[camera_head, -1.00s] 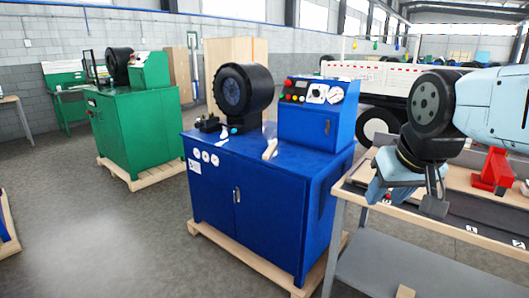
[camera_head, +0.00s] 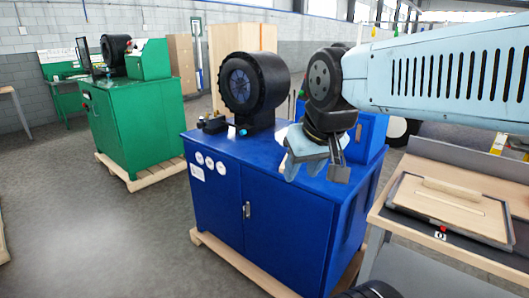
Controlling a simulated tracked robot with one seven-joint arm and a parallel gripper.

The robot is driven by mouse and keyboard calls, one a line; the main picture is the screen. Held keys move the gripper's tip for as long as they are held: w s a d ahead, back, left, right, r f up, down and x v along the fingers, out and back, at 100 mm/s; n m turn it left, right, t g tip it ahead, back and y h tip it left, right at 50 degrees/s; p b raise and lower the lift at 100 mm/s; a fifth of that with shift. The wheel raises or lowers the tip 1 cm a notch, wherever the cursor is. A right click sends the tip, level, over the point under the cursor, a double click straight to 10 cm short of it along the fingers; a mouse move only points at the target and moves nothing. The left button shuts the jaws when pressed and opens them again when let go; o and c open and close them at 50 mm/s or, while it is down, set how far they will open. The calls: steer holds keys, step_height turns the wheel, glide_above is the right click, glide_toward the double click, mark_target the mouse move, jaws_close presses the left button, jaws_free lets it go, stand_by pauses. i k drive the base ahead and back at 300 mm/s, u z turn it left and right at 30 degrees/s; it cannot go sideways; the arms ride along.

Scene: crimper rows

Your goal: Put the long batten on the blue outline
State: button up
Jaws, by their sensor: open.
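My gripper (camera_head: 316,168) is open and hangs over the right part of the blue machine's top, fingers pointing down. I see nothing between its fingers. A pale wooden strip (camera_head: 452,189) lies on a framed wooden board (camera_head: 420,208) on the bench at right; a thinner pale strip (camera_head: 450,199) lies just in front of it. I cannot tell whether either one is the long batten. No blue outline shows; the gripper hides part of the machine top, including where a small pale piece lay earlier.
The blue machine (camera_head: 240,190) has a black round crimper head (camera_head: 252,85) left of my gripper and a raised blue box (camera_head: 372,135) behind it. The bench (camera_head: 410,238) is at right. A green machine (camera_head: 135,125) stands at far left, with open floor between.

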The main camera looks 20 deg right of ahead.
mark_target(449, 203)
steer(key=z, duration=0.2)
steer(key=i, duration=0.85)
steer(key=z, duration=0.5)
steer(key=k, duration=0.8)
steer(key=z, duration=0.25)
steer(key=i, duration=0.8)
steer(key=u, duration=0.1)
